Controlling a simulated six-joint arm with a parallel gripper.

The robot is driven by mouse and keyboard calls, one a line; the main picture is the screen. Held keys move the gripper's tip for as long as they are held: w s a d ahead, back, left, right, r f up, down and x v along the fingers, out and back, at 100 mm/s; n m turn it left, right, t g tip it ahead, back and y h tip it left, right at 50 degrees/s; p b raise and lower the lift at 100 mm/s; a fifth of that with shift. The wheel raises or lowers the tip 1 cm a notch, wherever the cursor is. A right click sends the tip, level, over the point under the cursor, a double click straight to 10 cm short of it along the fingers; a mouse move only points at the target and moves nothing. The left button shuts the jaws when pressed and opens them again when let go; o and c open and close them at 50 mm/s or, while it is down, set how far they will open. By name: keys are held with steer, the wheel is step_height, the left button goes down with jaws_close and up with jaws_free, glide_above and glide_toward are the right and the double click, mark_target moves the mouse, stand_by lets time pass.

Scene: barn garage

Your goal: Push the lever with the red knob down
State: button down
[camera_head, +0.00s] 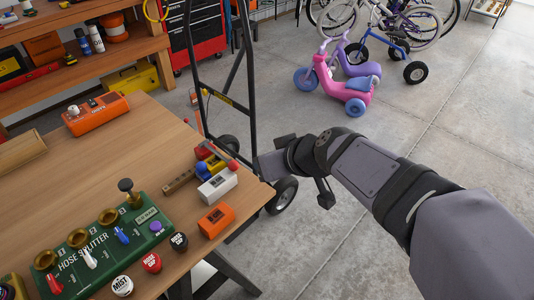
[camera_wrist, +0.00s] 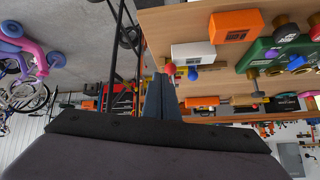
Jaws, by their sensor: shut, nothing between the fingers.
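The red knob (camera_head: 233,164) is at the end of a thin lever that slants from upper left down to the right, near the table's right corner. In the wrist view the red knob (camera_wrist: 170,68) is just right of my fingertips. My gripper (camera_head: 259,164) is shut and empty, just right of the knob in the head view; its fingers (camera_wrist: 160,78) point up the wrist picture. I cannot tell whether they touch the knob. A blue knob (camera_head: 201,166) stands left of the red one, behind a white box (camera_head: 217,186). The lever's base is partly hidden.
An orange box (camera_head: 216,220) and a green hose splitter panel (camera_head: 100,250) with several knobs are on the wooden table (camera_head: 150,140). A black hand truck (camera_head: 240,100) stands behind the table's right corner. Open concrete floor lies to the right.

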steer(key=shift+s+d+p, duration=0.3)
steer(key=shift+d+p, duration=0.05)
steer(key=shift+p, duration=0.3)
steer(key=shift+f, duration=0.1)
steer(key=s+d+f+m+g+h, duration=0.5)
steer(key=s+d+f+g, duration=0.2)
steer(key=s+d+f, duration=0.7)
step_height(320, 180, up, 14)
steer(key=p, duration=1.4)
steer(key=shift+s+a+r+p, duration=0.15)
steer(key=shift+s+a+p, duration=0.25)
steer(key=shift+s, duration=0.05)
